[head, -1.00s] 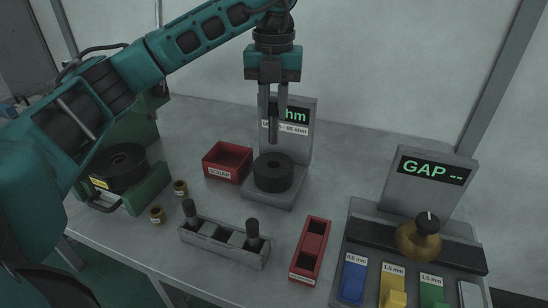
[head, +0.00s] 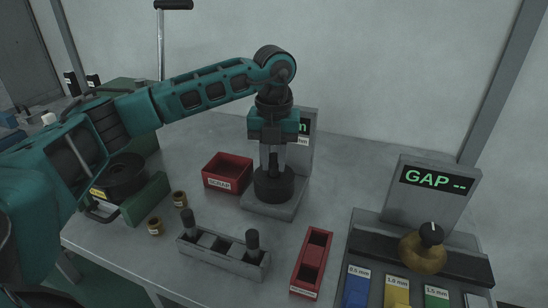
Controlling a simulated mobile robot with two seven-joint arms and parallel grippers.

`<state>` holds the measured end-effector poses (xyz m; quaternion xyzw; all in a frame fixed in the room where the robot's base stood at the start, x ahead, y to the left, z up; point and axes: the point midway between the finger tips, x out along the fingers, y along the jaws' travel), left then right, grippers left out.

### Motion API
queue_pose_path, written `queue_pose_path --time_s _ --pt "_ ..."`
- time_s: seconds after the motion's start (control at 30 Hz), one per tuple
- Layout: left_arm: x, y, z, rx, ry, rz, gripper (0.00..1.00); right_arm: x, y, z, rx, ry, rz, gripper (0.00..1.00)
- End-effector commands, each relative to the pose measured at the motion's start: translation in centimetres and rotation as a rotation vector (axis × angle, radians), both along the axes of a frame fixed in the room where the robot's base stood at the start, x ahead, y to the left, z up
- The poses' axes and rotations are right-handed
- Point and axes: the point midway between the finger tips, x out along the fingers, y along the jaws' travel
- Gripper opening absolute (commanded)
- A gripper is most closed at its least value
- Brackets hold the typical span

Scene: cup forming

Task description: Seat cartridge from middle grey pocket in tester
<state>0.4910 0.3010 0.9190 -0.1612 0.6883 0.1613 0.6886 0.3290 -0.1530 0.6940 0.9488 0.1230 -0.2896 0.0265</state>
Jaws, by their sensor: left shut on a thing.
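My left gripper (head: 272,168) points straight down over the tester and is shut on a dark cylindrical cartridge (head: 272,162). The tester (head: 273,187) is a black round socket on a grey base, with a display panel (head: 303,130) behind it, partly covered by the gripper. The cartridge's lower end is at the socket's top opening; how deep it sits is hidden. The grey rack (head: 222,258) in front holds one dark cartridge (head: 188,220) in its left pocket and another (head: 252,241) in its right pocket. Its middle pocket (head: 222,245) is empty. My right gripper is not in view.
A red scrap bin (head: 228,172) stands just left of the tester. A red two-pocket tray (head: 312,262) lies front right. The gap station (head: 425,215) fills the right side.

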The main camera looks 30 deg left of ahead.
Motion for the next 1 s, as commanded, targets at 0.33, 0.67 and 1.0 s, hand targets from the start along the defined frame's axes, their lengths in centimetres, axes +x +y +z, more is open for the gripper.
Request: queue_pose_path --time_s 0.33,0.67,1.0 --pt "0.0 0.0 -0.3 0.000 0.001 0.000 0.46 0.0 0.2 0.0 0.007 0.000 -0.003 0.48" --pt "0.0 0.0 0.2 0.000 0.000 0.000 0.48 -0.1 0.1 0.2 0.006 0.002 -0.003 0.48" --pt "0.1 0.0 6.5 0.000 -0.004 0.000 0.48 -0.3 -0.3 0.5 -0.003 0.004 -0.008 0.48"
